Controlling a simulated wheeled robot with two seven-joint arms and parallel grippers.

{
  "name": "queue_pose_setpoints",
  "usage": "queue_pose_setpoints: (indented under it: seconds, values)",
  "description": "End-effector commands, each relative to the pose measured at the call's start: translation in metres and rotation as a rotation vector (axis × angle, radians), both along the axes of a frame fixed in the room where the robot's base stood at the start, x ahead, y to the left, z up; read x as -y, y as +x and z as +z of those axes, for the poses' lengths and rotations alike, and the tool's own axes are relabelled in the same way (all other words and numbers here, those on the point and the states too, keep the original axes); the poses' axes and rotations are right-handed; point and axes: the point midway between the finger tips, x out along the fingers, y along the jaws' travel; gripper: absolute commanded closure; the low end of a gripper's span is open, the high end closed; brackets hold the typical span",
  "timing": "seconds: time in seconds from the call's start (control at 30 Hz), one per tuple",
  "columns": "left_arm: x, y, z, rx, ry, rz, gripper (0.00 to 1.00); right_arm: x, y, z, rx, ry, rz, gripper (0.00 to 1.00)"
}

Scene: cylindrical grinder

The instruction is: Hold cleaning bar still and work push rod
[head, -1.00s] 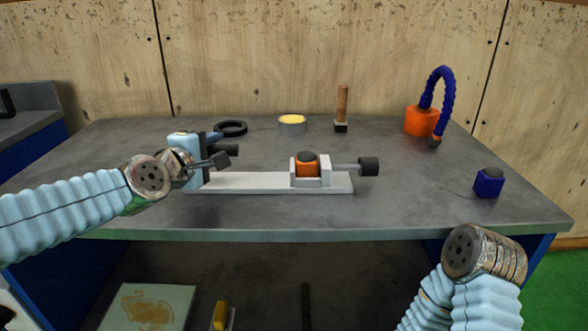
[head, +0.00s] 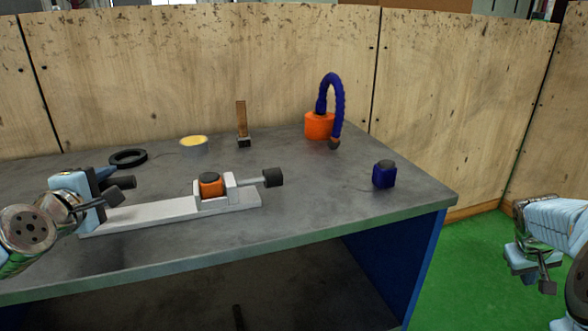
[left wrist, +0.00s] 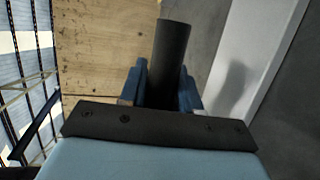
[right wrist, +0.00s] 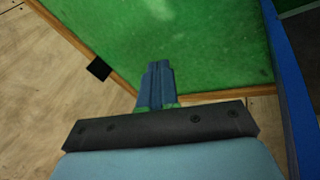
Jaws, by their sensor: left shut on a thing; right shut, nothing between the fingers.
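A long pale bar-shaped base (head: 150,214) lies on the grey table. Near its right end an orange block with a dark cap (head: 211,185) sits in a pale bracket. A grey rod with a black knob (head: 273,177) sticks out to the right of the bracket. My left gripper (head: 108,180) is at the base's left end, shut on a dark cylinder (left wrist: 170,55). The cylinder also shows in the head view (head: 123,182). My right gripper (right wrist: 157,68) is shut and empty, over the green floor right of the table, well apart from the rod.
Behind the base are a black ring (head: 128,158), a round tin with yellow contents (head: 194,145) and a wooden-handled brush (head: 242,124). An orange pot with a blue hose (head: 319,126) and a blue block (head: 384,175) stand further right. The table's front right is clear.

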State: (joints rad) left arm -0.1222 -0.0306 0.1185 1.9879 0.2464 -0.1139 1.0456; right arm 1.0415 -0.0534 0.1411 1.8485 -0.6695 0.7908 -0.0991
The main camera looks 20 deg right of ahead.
Motion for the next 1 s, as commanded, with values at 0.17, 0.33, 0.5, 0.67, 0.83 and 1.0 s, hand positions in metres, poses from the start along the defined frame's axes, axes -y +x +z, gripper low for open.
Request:
queue_pose_setpoints:
  seconds: [0.17,0.33,0.5,0.67,0.83,1.0]
  values:
    - [0.0,0.0,-0.001,-0.001,0.0,0.0,1.0,0.017,0.024,0.133,0.141,-0.225,0.009,1.0]
    - [0.0,0.0,-0.001,-0.001,0.0,0.0,1.0,-0.037,0.124,0.211,0.411,-0.167,0.133,1.0]
    - [0.0,0.0,0.0,-0.001,0.0,0.0,1.0,-0.153,0.21,0.23,0.518,0.226,0.283,1.0]
    - [0.0,0.0,0.0,-0.001,0.0,0.0,1.0,-0.27,0.243,0.252,0.484,0.568,0.477,1.0]
    - [0.0,0.0,-0.001,-0.001,0.0,0.0,1.0,-0.342,0.244,0.273,0.43,0.755,0.625,1.0]
    - [0.0,0.0,-0.001,-0.001,0.0,0.0,1.0,-0.365,0.244,0.273,0.407,0.808,0.669,1.0]
